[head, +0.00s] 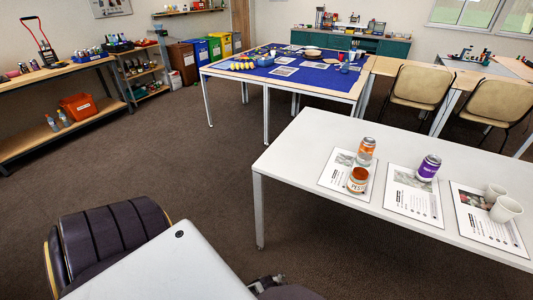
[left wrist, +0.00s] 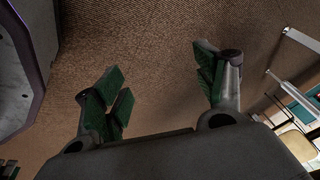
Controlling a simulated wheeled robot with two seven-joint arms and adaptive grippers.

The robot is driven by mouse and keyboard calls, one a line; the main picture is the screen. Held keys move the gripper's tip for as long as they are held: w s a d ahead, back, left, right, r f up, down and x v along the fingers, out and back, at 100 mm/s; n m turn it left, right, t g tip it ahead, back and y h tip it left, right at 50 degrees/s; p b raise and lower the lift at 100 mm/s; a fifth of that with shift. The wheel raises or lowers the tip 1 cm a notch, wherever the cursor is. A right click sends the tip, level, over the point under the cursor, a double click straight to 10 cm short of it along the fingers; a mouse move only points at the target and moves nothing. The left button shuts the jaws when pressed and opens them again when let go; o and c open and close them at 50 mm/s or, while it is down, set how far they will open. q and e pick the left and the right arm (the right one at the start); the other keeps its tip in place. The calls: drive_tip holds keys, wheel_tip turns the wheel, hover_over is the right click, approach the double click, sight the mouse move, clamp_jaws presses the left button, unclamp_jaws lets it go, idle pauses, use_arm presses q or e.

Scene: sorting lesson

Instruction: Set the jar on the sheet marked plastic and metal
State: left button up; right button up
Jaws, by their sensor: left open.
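The jar (head: 358,180), squat with a reddish-brown body and a pale label, stands upright on the left sheet (head: 335,178) on the white table (head: 300,150). An orange can (head: 366,151) stands just behind it. The middle sheet (head: 405,205) bears a purple can (head: 428,168) near its back edge. The right sheet (head: 485,228) bears two white cups (head: 505,210). The print on the sheets is too small to read. My left gripper (left wrist: 160,82) is open and empty above the brown carpet in the left wrist view, away from the jar. My right gripper is not seen.
The front half of the middle sheet and the white table's left end are clear. A blue-topped table (head: 300,75) with many items stands behind, with tan chairs (head: 420,88) at the right. Shelving (head: 50,110) lines the left wall. Open carpet lies between.

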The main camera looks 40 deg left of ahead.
use_arm(q)
drive_tip(key=s+f+n+g, duration=0.2)
drive_tip(key=s+f+n, duration=0.2)
drive_tip(key=s, duration=0.6)
wheel_tip(320, 180, down, 3)
drive_tip(key=shift+s+d+r+g, duration=0.1)
drive_tip(key=shift+s+d+g, duration=0.05)
drive_tip(key=shift+d+g, duration=0.2)
